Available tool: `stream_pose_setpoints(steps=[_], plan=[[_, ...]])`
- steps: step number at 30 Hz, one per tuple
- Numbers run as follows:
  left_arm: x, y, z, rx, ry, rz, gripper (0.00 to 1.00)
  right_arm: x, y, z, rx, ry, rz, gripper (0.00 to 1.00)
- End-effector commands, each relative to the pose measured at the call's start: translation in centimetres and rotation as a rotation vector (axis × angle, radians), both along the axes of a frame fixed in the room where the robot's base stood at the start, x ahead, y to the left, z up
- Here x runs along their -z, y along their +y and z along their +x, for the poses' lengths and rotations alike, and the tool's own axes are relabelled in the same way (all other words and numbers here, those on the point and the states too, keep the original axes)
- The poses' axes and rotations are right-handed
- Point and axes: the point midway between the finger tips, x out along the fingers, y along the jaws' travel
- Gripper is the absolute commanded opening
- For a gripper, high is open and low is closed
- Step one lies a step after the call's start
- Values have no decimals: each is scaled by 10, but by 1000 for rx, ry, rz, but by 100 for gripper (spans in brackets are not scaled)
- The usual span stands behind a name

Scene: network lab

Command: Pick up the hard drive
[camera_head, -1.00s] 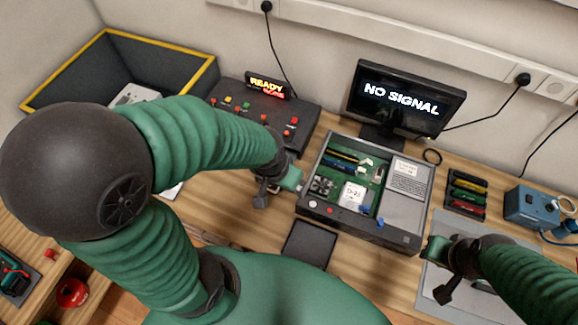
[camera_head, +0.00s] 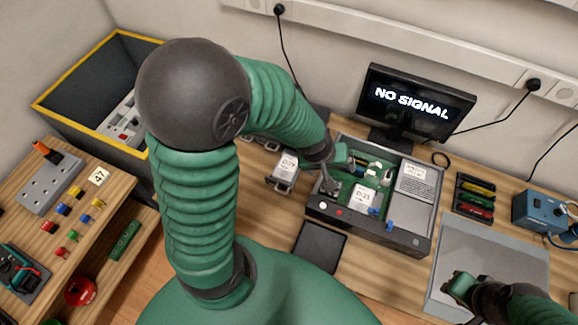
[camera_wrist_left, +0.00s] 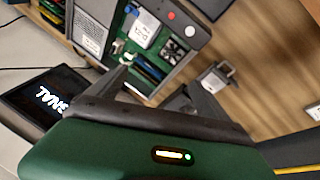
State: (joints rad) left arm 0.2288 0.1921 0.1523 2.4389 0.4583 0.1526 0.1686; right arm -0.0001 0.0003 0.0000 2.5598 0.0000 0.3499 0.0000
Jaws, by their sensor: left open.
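A hard drive with a white label (camera_head: 364,197) lies in the open computer case (camera_head: 322,213); in the left wrist view its label (camera_wrist_left: 145,28) is near the top. A second labelled drive-like unit with a metal handle (camera_head: 286,167) sits on the table left of the case; it also shows in the left wrist view (camera_wrist_left: 214,78). My left gripper (camera_head: 336,170) is open and empty over the left part of the case, apart from both units. In its wrist view the two fingers (camera_wrist_left: 146,88) are spread. My right gripper (camera_head: 460,286) is at the lower right, above a grey mat.
A monitor (camera_head: 416,102) stands behind the case. A dark flat pad (camera_head: 319,247) lies in front of it. Colored modules (camera_head: 475,197) and a blue box (camera_head: 538,210) are to the right. A yellow-rimmed bin (camera_head: 90,60) and side table (camera_head: 110,205) are at left.

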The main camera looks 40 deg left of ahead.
Motion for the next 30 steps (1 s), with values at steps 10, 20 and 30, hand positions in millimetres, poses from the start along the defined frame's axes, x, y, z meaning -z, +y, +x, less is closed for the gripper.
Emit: stream_pose_setpoints(steps=[10,20,30], plan=[[12,108,67,-1253,-101,-394,89,-36,0,0,0,0,0,28],[58,174,10,-2620,91,-639,89,-59,0,0,0,0,0,28],[128,171,15,-2674,113,-636,89,-47,0,0,0,0,0,28]])
